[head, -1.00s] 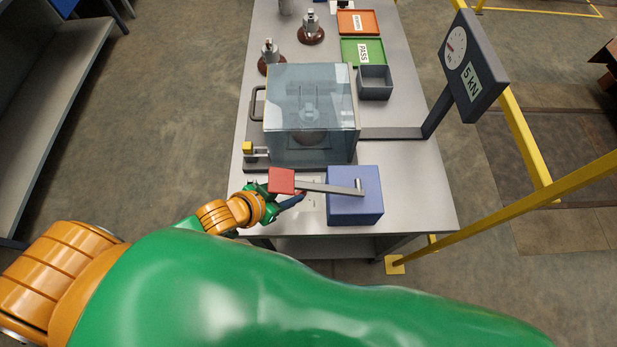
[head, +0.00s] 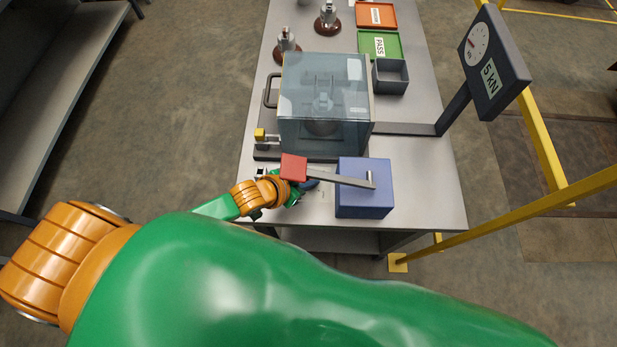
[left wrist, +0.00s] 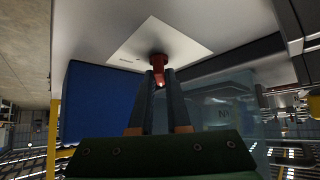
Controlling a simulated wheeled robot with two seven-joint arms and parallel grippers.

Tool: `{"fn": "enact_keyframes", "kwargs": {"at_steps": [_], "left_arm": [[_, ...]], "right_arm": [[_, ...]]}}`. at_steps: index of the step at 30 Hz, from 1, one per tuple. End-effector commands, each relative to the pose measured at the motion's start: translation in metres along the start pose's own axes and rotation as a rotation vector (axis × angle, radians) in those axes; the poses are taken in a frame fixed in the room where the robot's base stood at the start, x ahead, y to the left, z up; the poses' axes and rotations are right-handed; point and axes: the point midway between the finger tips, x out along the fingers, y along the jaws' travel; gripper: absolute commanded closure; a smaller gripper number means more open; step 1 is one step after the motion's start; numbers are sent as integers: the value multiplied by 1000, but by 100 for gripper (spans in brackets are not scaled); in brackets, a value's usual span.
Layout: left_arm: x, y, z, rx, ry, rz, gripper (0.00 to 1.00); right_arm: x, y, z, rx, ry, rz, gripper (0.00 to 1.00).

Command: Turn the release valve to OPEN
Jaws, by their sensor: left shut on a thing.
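The release valve, a small red knob (left wrist: 158,72), stands on a white label plate (left wrist: 185,48) in the left wrist view. The printing on the plate is too small to read. My left gripper (left wrist: 161,80) is shut on the red knob, with one dark finger on each side of it. In the head view my left gripper (head: 300,190) is low over the bench, left of the blue box (head: 364,200) and partly under the red lever end (head: 293,167). The knob is hidden there. My right gripper is not in view.
A grey lever (head: 340,179) reaches from the blue box over my left gripper. A clear-walled test chamber (head: 325,95) stands behind it. A 5 kN gauge (head: 490,62) is at the right. The bench's right front corner is clear.

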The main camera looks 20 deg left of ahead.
Motion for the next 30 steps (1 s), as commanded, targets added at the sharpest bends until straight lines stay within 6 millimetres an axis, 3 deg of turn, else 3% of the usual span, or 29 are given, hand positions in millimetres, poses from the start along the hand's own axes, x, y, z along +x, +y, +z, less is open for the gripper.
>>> {"fn": "enact_keyframes", "kwargs": {"at_steps": [8, 14, 24, 30], "left_arm": [[1, -3, 1, 64, 0, 56, 100], [4, -6, 2, 174, 2, 161, 100], [11, -8, 7, 399, 4, 386, 100], [9, -8, 3, 520, 4, 514, 100]], "right_arm": [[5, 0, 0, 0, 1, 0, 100], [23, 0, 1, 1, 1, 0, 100], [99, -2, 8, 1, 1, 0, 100], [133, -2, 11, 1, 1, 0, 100]]}}
